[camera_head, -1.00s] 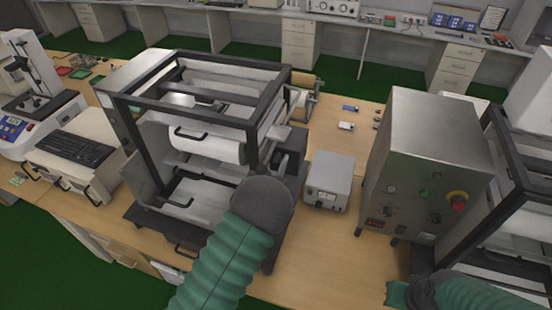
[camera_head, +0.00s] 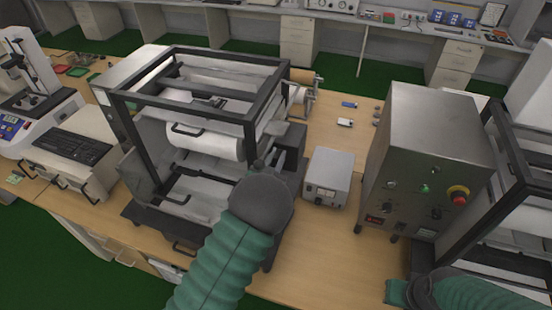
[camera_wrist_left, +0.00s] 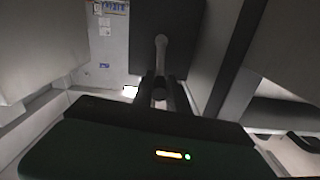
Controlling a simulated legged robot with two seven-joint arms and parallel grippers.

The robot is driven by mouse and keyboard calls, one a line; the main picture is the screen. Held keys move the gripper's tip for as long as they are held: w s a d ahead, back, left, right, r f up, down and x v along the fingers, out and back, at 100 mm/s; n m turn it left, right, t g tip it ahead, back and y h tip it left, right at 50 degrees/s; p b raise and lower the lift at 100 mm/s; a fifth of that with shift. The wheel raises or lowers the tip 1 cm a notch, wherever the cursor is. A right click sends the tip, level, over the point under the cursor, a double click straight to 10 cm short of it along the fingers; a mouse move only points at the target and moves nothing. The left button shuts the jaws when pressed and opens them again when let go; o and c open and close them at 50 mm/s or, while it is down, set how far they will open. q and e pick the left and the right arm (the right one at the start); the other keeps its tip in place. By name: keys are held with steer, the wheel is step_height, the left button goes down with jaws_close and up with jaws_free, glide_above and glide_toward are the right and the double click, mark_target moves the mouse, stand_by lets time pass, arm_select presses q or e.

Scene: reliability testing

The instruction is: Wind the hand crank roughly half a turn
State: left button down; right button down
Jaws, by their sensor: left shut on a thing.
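The hand crank (camera_wrist_left: 161,52) shows in the left wrist view as a pale grey arm against a dark block, running down to the handle between my fingers. My left gripper (camera_wrist_left: 160,88) is shut on the crank's handle, which the fingers mostly hide. In the head view, my left gripper (camera_head: 268,163) reaches the right side of the black-framed roller machine (camera_head: 205,118), by a dark housing (camera_head: 292,150). My wrist hides most of the fingers there, and the crank cannot be made out. My right arm shows only at the bottom right; its gripper is out of view.
A small grey power box (camera_head: 328,178) stands close to the right of the machine. A steel control cabinet (camera_head: 425,160) with a red stop knob (camera_head: 458,196) is farther right. A keyboard unit (camera_head: 70,150) is on the left. Bare bench top (camera_head: 310,245) lies in front of the power box.

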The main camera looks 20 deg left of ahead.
arm_select(q)
steer(key=c, duration=1.3)
jaws_free()
steer(key=s+p, duration=0.1)
steer(key=s, duration=0.4)
steer(key=s+p, duration=0.1)
steer(key=s, duration=0.5)
steer(key=s+p, duration=0.1)
steer(key=s, duration=0.5)
steer(key=shift+a, duration=0.3)
